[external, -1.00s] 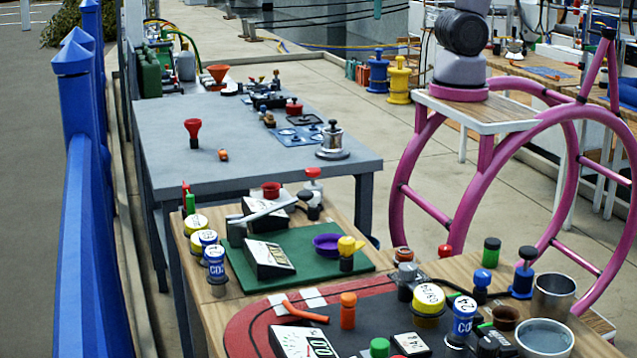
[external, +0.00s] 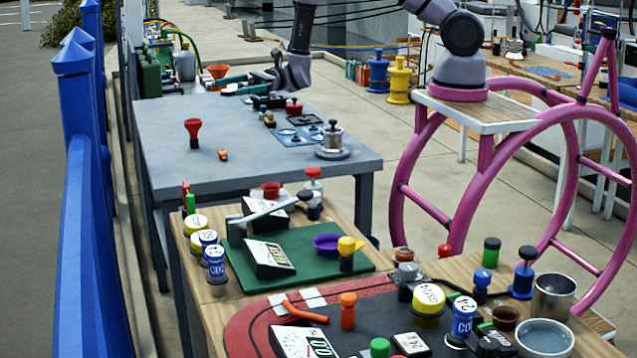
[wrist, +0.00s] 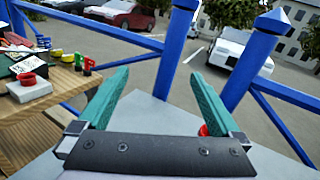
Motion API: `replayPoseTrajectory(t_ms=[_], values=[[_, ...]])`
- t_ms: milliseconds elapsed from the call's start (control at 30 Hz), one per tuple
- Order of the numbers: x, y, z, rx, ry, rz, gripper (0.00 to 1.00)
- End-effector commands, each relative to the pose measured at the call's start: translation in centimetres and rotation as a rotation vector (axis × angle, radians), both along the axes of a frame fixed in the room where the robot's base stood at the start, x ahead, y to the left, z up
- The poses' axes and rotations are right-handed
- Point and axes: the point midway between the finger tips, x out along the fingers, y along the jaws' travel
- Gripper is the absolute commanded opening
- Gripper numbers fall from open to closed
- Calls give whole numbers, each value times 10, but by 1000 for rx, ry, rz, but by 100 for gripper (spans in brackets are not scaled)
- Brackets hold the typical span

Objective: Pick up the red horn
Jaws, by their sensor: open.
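The red horn (external: 193,130) stands upright, wide end up, near the left side of the grey table in the external view. In the wrist view, a small part of the red horn (wrist: 203,130) shows beside the right finger, which hides most of it. My gripper (external: 224,86) is above the far part of the grey table, apart from the horn. In the wrist view my gripper (wrist: 160,75) has its two teal fingers spread wide, with nothing between them.
A small orange piece (external: 223,155) lies right of the horn. A blue fence (external: 85,180) runs along the left.

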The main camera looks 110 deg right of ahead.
Motion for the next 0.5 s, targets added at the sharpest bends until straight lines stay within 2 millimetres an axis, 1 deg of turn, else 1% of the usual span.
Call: replayPoseTrajectory(t_ms=[33,100,200,300,333,433,500], values=[[-1,-23,-31,38,20,-84,100],[-4,-51,-63,74,33,-192,100],[-12,-81,-99,106,49,-312,100],[-19,-99,-121,120,57,-385,100],[-20,-102,-125,123,59,-399,100],[-18,-107,-131,126,59,-420,100],[-8,-107,-131,126,59,-421,100]])
